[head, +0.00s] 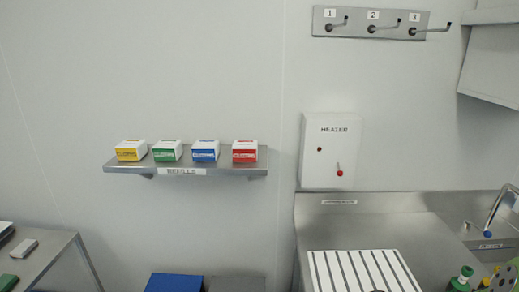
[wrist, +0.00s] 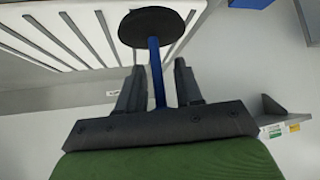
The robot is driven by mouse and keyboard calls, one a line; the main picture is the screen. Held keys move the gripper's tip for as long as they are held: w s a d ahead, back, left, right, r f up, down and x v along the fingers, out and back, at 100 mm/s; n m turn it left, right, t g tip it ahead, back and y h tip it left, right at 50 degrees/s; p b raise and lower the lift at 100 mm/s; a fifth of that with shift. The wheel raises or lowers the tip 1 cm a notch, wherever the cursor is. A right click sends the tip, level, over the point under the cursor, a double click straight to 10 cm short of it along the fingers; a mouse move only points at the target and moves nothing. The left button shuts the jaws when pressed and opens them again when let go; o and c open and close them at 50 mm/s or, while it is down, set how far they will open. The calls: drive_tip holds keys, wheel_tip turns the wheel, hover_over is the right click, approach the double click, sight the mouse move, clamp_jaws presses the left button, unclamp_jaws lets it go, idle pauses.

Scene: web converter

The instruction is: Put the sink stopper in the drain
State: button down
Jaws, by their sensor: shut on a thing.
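The sink stopper shows in the wrist view as a dark round disc (wrist: 151,27) on a thin blue stem (wrist: 155,62). My gripper (wrist: 157,68) is shut on the blue stem, with the disc out beyond the fingertips. A white slatted rack (wrist: 70,35) lies behind the stopper in that view. The head view shows part of the sink (head: 488,243) at the right edge, below a curved faucet (head: 496,208). The drain opening cannot be made out. I cannot clearly make out my gripper or the stopper in the head view.
In the head view, a white slatted board (head: 362,272) lies on the steel counter (head: 370,212). A green bottle (head: 462,279) stands near the lower right. A wall shelf (head: 185,168) holds several coloured boxes. A heater box (head: 332,150) and a hook rail (head: 371,22) are on the wall.

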drive_tip(key=w+a+f+m+h, duration=0.1)
drive_tip(key=a+f, duration=0.1)
drive_tip(key=a, duration=0.6)
drive_tip(key=w+a+f+m, duration=0.1)
drive_tip(key=w+a+f, duration=0.1)
drive_tip(key=a, duration=0.7)
drive_tip(key=shift+w+f+h, duration=0.15)
drive_tip(key=shift+f+h, duration=0.05)
drive_tip(key=shift+h, duration=0.2)
drive_tip(key=shift+d, duration=0.15)
